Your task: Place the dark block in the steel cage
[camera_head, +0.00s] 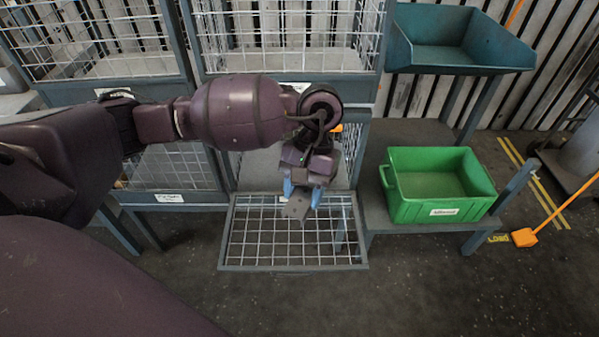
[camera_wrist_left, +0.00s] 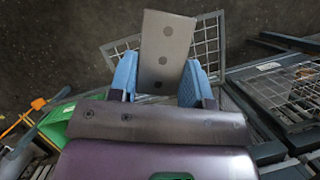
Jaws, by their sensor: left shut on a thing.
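The dark block (camera_head: 297,207) is a flat grey plate with a few round dark spots, seen large in the left wrist view (camera_wrist_left: 166,48). My left gripper (camera_head: 302,193) is shut on it, with the blue fingers at its two sides; the gripper also shows in the left wrist view (camera_wrist_left: 158,82). The steel cage is a wire-mesh compartment in the rack. Its mesh front panel (camera_head: 255,233) is folded down and juts out towards me. The block is over this panel, in front of the cage opening; its height above the mesh is unclear. My arm hides much of the opening.
A green bin (camera_head: 445,208) stands on a low shelf right of the open cage. A blue-grey bin (camera_head: 450,55) is above it. Other mesh cages (camera_head: 285,35) stand above and at left. The floor in front is clear.

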